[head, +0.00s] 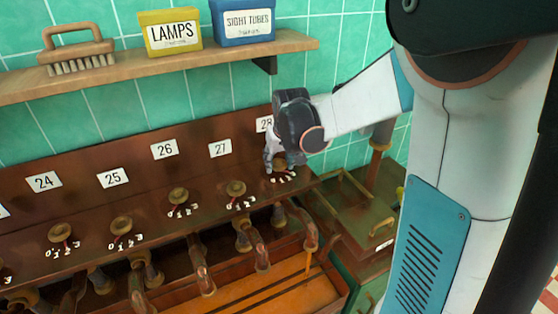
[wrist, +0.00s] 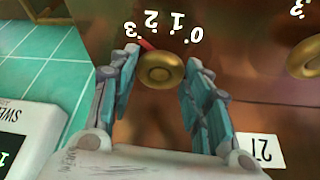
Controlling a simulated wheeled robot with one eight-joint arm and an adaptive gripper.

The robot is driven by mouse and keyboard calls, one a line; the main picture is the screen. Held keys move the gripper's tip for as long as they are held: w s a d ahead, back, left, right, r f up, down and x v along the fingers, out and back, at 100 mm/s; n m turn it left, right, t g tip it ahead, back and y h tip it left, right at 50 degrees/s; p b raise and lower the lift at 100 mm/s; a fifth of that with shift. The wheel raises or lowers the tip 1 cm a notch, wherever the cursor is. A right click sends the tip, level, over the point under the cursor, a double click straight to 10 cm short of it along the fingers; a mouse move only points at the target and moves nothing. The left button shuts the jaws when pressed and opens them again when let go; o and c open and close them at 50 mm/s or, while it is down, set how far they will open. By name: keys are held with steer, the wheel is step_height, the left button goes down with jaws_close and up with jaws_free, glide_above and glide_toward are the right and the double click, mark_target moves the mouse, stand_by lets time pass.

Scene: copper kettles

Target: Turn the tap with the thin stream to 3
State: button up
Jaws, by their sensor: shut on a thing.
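My gripper (head: 281,160) reaches down over the rightmost tap on the brown panel, below label 28 (head: 265,125). In the wrist view my gripper (wrist: 161,71) has a finger on each side of that tap's round brass knob (wrist: 160,72) and is shut on it. A red pointer (wrist: 147,45) shows past the knob and lies near the 3 (wrist: 133,30), on the side towards the 2. The scale reads 0 to 3, upside down in this view. In the head view a thin orange stream (head: 308,262) falls from the rightmost spout (head: 307,235).
Tap 27's knob (head: 236,188) stands to the left, with more numbered taps beyond. Spouts hang over an orange trough (head: 250,297). A shelf (head: 150,66) above holds a brush (head: 76,50) and two boxes. A green drawer unit (head: 355,212) stands at the right.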

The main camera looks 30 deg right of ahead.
steer(key=o, duration=1.1)
steer(key=shift+c, duration=0.2)
steer(key=v, duration=1.2)
steer(key=shift+a, duration=0.1)
